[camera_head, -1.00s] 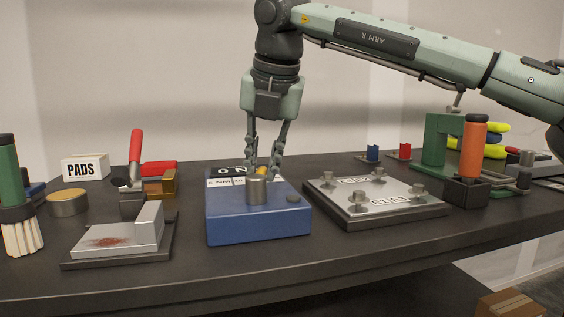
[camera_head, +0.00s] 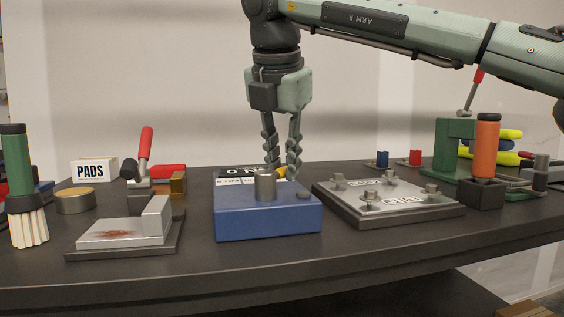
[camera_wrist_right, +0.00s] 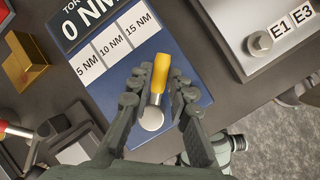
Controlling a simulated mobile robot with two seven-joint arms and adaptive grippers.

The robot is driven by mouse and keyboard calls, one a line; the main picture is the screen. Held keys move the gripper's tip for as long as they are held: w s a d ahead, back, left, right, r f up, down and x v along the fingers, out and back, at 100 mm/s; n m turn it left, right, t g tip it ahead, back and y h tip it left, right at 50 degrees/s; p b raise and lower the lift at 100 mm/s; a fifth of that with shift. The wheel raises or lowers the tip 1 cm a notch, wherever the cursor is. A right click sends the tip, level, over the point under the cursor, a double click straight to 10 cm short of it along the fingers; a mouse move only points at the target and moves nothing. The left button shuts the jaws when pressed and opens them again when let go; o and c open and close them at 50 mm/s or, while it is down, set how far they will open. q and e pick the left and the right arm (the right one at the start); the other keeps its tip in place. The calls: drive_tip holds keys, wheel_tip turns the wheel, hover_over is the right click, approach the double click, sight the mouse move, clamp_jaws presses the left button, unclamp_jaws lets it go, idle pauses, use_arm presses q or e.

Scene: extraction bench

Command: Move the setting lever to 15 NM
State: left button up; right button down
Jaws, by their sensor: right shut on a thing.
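The blue torque box (camera_head: 265,220) stands on the bench, with a grey post (camera_head: 265,187) on top. Its setting lever (camera_head: 281,172) has a yellow grip, partly hidden behind the post in the head view. My right gripper (camera_head: 281,174) reaches down behind the post and is shut on the lever. In the wrist view the yellow lever (camera_wrist_right: 162,80) lies between the fingers (camera_wrist_right: 160,82), its tip close to the lower end of the 15 NM label (camera_wrist_right: 138,28). The 5 NM and 10 NM labels are left of it. The display (camera_wrist_right: 88,20) reads 0 NM. My left gripper is not in view.
A grey plate with bolts (camera_head: 388,201) stands close to the right of the box. A rusty block on a tray (camera_head: 115,235) and a red-handled clamp (camera_head: 143,150) are at left. An orange-handled tool (camera_head: 487,145) stands further right.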

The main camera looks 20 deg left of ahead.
drive_tip(key=c, duration=1.4)
unclamp_jaws()
drive_tip(key=shift+r, duration=0.1)
drive_tip(key=v, duration=1.2)
